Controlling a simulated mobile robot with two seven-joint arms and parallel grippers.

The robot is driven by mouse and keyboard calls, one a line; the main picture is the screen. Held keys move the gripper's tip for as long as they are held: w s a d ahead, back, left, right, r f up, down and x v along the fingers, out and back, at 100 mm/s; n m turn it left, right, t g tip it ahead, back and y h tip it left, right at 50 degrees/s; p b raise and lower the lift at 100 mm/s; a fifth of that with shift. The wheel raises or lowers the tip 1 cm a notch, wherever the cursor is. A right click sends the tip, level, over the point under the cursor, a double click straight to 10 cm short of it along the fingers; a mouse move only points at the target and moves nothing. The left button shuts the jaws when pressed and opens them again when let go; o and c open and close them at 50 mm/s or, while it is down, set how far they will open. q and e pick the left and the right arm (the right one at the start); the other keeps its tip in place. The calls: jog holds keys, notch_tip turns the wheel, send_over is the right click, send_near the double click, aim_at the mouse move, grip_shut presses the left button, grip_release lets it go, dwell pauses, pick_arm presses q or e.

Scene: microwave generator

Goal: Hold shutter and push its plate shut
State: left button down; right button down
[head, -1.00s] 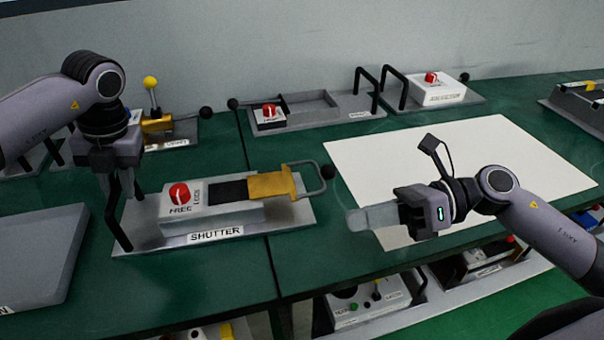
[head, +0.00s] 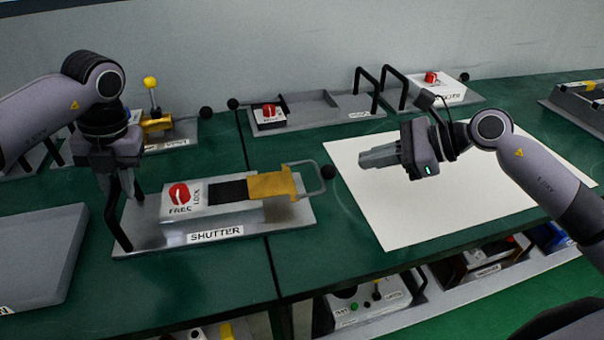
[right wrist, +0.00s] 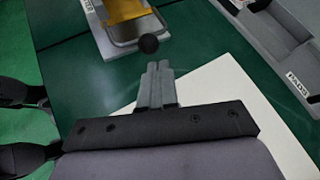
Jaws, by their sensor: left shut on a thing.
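The shutter (head: 225,226) is a grey base with a white block, a red knob (head: 180,195) and a yellow plate (head: 270,184). A dark strip shows between the block and the plate. The plate's metal loop ends in a black ball (head: 328,171), also seen in the right wrist view (right wrist: 148,43). My left gripper (head: 122,190) is shut on the shutter's black handle (head: 113,222) at its left end; its fingertips are partly hidden. My right gripper (head: 362,158) is shut and empty, right of the ball and apart from it. Its fingers point toward the ball in the right wrist view (right wrist: 158,72).
A white sheet (head: 440,215) covers the bench under my right gripper. Other fixtures with black handles (head: 330,105) stand along the back. A grey panel (head: 35,255) lies at left. Green bench is clear in front of the shutter.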

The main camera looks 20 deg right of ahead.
jog(key=shift+w+a+f, duration=0.5)
jog(key=shift+a+f, duration=0.3)
jog(key=shift+f, duration=0.1)
jog(key=shift+w+a+f, duration=0.5)
jog(key=shift+a+f, duration=0.3)
jog(key=shift+f, duration=0.1)
jog(key=shift+a, duration=0.15)
dwell(0.7)
